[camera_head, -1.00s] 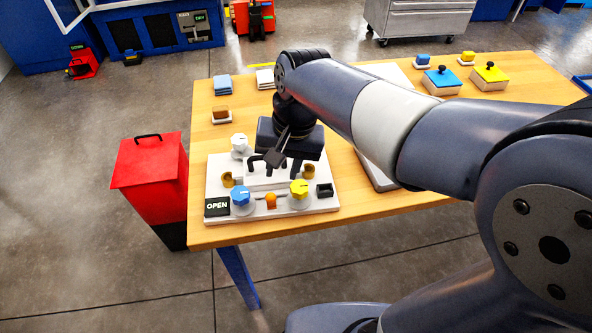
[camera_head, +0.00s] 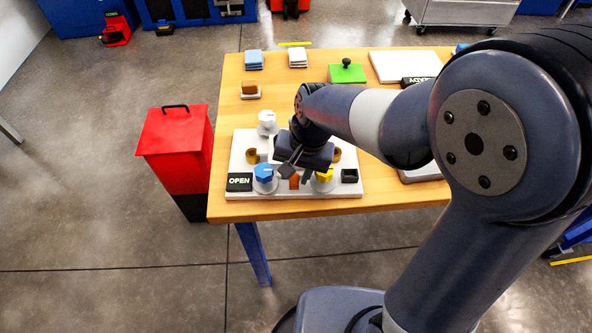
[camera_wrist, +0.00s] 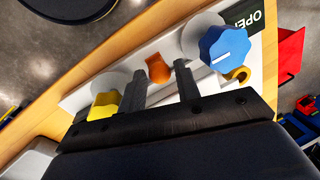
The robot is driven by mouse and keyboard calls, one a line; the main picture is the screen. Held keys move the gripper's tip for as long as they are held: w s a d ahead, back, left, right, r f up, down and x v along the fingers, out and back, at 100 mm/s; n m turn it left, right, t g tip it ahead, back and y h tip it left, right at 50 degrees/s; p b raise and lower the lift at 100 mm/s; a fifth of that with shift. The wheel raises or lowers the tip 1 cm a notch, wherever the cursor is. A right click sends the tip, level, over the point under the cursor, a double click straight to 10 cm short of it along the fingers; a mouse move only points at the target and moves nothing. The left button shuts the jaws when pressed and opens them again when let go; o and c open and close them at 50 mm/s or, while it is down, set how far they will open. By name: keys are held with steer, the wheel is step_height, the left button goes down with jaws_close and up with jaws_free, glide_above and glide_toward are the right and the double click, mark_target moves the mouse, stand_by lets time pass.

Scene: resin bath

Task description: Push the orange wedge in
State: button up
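The orange wedge (camera_head: 294,183) is at the front of the white panel (camera_head: 245,138), between the blue knob (camera_head: 263,172) and the yellow knob (camera_head: 325,174). My gripper (camera_head: 297,173) is low over the panel, just behind the wedge. In the wrist view the wedge (camera_wrist: 158,69) shows between the two fingertips (camera_wrist: 160,68). The fingers are apart with nothing visibly held. I cannot tell whether a finger touches the wedge. The blue knob (camera_wrist: 223,47) is right of the fingers and the yellow knob (camera_wrist: 104,104) left. My gripper hides the panel's middle.
An OPEN sign (camera_head: 239,182) is at the panel's left front corner and a small black box (camera_head: 349,176) at its right. A white knob (camera_head: 267,118) stands behind. A red bin (camera_head: 172,130) is left of the wooden table (camera_head: 225,113).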

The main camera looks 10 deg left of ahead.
jaws_close()
stand_by(0.3)
steer(key=shift+w, duration=0.2)
jaws_free()
steer(key=shift+r, duration=0.1)
step_height(320, 180, up, 10)
steer(key=d, duration=0.2)
steer(key=shift+r, duration=0.25)
